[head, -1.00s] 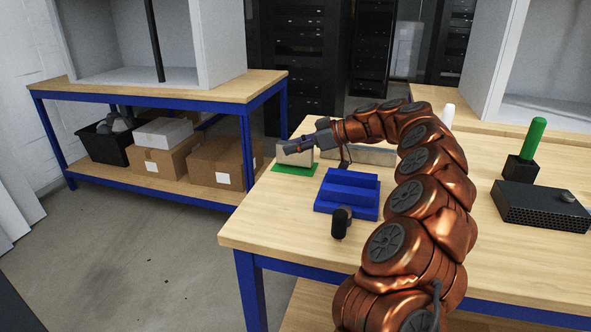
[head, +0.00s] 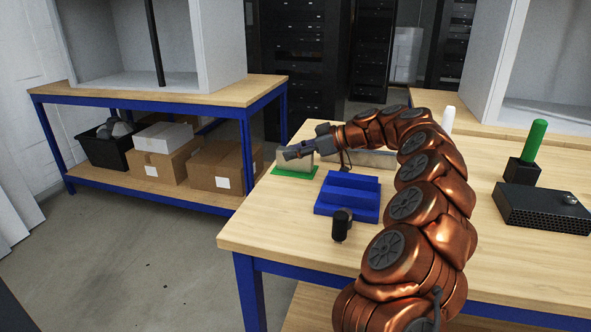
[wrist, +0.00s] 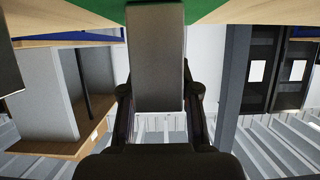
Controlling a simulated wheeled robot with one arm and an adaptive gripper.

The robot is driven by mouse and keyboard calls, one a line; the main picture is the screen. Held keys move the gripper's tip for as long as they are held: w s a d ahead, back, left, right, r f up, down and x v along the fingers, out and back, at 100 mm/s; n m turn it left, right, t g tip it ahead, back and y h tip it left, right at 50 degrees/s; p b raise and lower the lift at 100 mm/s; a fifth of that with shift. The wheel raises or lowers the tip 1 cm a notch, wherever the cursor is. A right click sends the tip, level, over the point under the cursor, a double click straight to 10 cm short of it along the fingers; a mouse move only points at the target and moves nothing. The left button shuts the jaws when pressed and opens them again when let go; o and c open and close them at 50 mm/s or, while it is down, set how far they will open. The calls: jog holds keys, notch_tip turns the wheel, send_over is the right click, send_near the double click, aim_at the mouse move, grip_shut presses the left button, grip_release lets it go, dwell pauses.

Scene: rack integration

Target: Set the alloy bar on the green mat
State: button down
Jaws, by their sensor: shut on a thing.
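The alloy bar is a plain grey block (wrist: 157,62) between the two fingers of my gripper (wrist: 158,96) in the wrist view. My gripper is shut on it. In the head view the pale block (head: 302,161) stands at the green mat (head: 283,172), and my gripper (head: 290,154) covers its upper part. The green mat also shows at the top of the wrist view (wrist: 215,8), at the bar's far end. I cannot tell whether the bar's underside rests fully on the mat.
A blue stepped block (head: 347,194) and a small black upright part (head: 341,226) stand close in front of the mat. A long grey piece (head: 375,158) lies behind. A black perforated box (head: 540,208) and a green-handled tool (head: 535,140) are at right.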

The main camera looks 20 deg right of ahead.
jog(key=c, duration=0.8)
grip_release()
jog(key=shift+o, duration=0.2)
jog(key=v, duration=1.2)
